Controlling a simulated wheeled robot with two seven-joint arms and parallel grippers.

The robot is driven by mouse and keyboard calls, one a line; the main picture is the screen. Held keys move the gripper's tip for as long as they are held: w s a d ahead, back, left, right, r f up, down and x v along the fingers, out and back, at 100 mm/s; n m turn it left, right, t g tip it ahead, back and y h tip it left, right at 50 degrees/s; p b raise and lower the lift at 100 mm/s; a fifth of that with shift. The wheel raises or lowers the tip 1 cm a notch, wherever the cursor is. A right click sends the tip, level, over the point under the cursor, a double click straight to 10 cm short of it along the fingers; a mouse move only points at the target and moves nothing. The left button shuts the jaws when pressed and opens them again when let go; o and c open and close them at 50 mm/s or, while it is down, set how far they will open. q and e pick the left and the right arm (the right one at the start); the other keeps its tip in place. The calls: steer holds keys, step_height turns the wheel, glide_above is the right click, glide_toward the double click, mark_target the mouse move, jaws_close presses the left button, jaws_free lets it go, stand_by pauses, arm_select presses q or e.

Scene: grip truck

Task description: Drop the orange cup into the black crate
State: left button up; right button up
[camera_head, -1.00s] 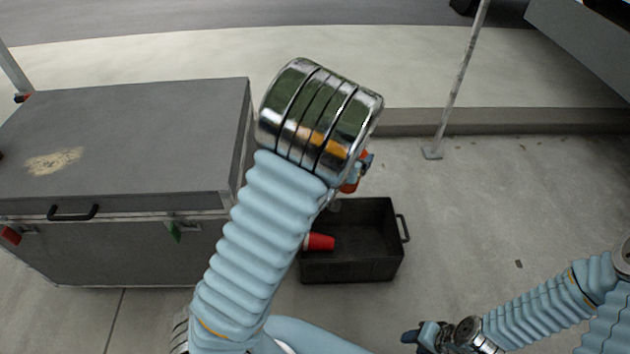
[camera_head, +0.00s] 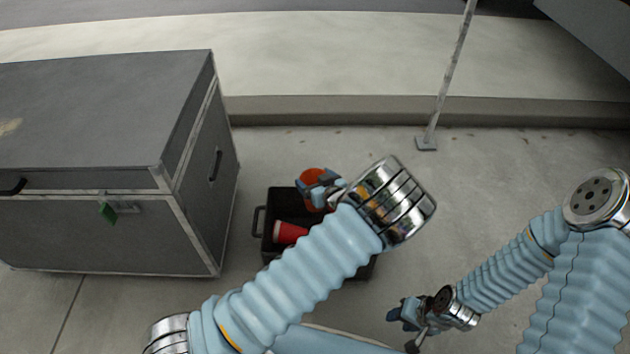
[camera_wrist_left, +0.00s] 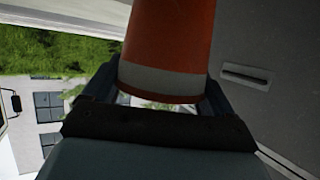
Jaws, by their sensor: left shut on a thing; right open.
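The orange cup (camera_head: 313,175) is in my left gripper (camera_head: 322,190), near the back edge of the black crate (camera_head: 278,203) in the head view. In the left wrist view the orange cup (camera_wrist_left: 168,40), with a pale band near one end, sits between the two fingers of my left gripper (camera_wrist_left: 160,95). My left arm covers the crate's right and front parts. The cup's height above the crate is hard to judge. My right gripper (camera_head: 403,313) is open and empty, low over the floor to the right of the crate.
A red cup (camera_head: 288,232) lies on its side inside the crate. A large grey case (camera_head: 110,110) stands left of the crate. A thin pole on a foot (camera_head: 427,142) stands behind to the right, near a low curb (camera_head: 330,108). The concrete floor between is clear.

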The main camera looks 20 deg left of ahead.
arm_select(q)
step_height(320, 180, down, 5)
steer(key=b, duration=0.4)
steer(key=shift+f, duration=0.15)
steer(key=o, duration=1.1)
steer(key=p+v, duration=0.2)
steer(key=v, duration=1.1)
steer(key=shift+s+d, duration=0.25)
steer(key=shift+d, duration=0.05)
